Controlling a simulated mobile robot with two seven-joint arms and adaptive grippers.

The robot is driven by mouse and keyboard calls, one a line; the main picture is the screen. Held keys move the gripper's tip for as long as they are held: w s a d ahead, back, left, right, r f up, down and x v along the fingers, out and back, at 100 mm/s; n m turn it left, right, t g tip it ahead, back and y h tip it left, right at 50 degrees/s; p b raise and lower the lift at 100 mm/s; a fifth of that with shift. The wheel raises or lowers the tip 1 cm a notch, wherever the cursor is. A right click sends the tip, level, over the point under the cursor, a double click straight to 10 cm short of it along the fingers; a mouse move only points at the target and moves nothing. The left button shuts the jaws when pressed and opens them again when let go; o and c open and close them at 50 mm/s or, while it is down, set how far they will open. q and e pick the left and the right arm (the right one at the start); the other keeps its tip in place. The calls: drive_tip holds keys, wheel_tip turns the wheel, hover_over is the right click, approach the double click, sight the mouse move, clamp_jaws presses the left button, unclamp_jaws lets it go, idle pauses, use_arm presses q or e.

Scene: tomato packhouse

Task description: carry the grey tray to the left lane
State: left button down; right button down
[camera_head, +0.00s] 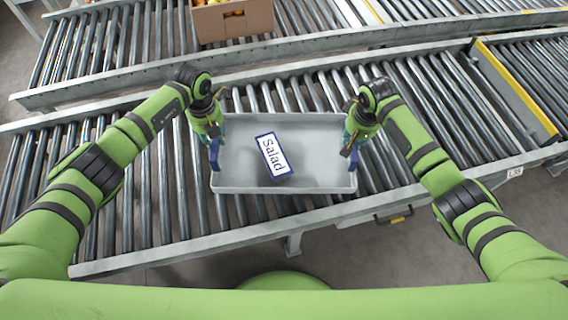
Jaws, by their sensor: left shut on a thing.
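The grey tray (300,186) is a shallow open box in the middle of the camera_head view, over the rollers of the nearer conveyor. I cannot tell whether it rests on the rollers or hangs just above them. My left gripper (214,146) is shut on the tray's left end, at a blue handle. My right gripper (351,148) is at the blue handle on the right end; its fingertips are too small and covered to tell their state.
The nearer roller conveyor (160,180) has bare rollers left and right of the tray. A yellow-edged divider (515,88) stands on its right. A second conveyor (110,40) runs behind, bearing a cardboard box (233,22) with orange and yellow produce. A metal rail separates them.

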use_arm(q)
drive_tip(key=shift+a+f, duration=0.1)
drive_tip(key=shift+f, duration=0.05)
use_arm(e)
drive_tip(key=shift+d+f, duration=0.15)
drive_tip(key=shift+f, duration=0.05)
